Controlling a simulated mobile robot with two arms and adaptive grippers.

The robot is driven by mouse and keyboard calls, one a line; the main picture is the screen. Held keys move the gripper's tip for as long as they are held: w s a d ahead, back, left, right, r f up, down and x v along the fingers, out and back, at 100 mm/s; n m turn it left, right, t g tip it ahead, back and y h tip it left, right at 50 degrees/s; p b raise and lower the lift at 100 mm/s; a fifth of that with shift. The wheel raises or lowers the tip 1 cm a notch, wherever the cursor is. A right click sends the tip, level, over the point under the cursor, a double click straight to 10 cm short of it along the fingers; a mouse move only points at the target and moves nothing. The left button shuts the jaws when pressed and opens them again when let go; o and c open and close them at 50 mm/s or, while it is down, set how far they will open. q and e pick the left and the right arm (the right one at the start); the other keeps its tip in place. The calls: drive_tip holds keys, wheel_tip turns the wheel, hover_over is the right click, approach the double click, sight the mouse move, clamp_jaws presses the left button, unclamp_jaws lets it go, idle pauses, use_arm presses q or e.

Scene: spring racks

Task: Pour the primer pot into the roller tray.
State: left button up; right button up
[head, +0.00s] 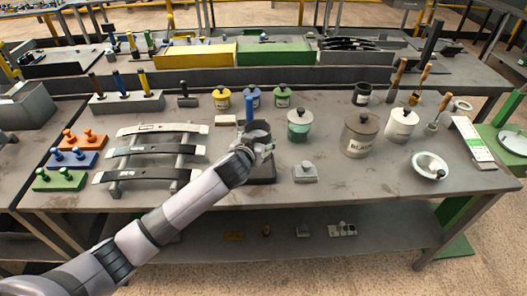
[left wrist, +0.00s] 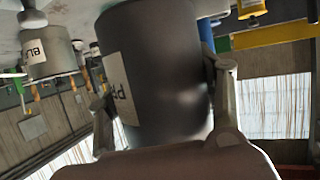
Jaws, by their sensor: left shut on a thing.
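My left gripper (head: 262,147) is shut on a dark grey pot (head: 257,130), held above the near middle of the bench. In the left wrist view the pot (left wrist: 155,75) fills the middle between the two fingers (left wrist: 160,115); its white label is partly cut off but starts with "PR", so it appears to be the primer pot. In the head view it looks roughly upright; its contents cannot be seen. A dark flat thing (head: 262,174) lies below the gripper, partly hidden by it; I cannot tell whether it is the roller tray. My right gripper is not in view.
A blue upright post (head: 249,107) stands just behind the pot. To the right are a green-banded pot (head: 299,123), a large pot labelled "BLA…" (head: 359,135), a white pot (head: 401,124) and a bowl (head: 430,166). Leaf springs on a rack (head: 153,152) stand left.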

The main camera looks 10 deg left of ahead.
use_arm(q)
drive_tip(key=shift+h, duration=0.3)
drive_tip(key=f, duration=0.4)
drive_tip(key=shift+w+d+f, duration=0.3)
drive_tip(key=shift+w, duration=0.1)
drive_tip(key=shift+s+d+f+m, duration=0.1)
drive_tip(key=shift+d+f+m, duration=0.05)
drive_tip(key=shift+f+m, duration=0.2)
drive_tip(key=shift+s+d+r+p, duration=0.15)
drive_tip(key=shift+d+p, duration=0.1)
drive_tip(key=shift+p, duration=0.4)
drive_tip(key=shift+h, duration=0.3)
drive_tip(key=shift+d+r+n+g+p, duration=0.15)
drive_tip(key=shift+n+g+p, duration=0.25)
drive_tip(key=shift+n+p, duration=0.25)
drive_tip(key=shift+s+d+r+n+g+h+p, duration=0.25)
drive_tip(key=shift+n+h+p, duration=0.2)
drive_tip(key=shift+p, duration=0.25)
drive_tip(key=shift+f, duration=0.2)
drive_tip(key=shift+s+d+r+p, duration=0.15)
drive_tip(key=shift+p, duration=0.25)
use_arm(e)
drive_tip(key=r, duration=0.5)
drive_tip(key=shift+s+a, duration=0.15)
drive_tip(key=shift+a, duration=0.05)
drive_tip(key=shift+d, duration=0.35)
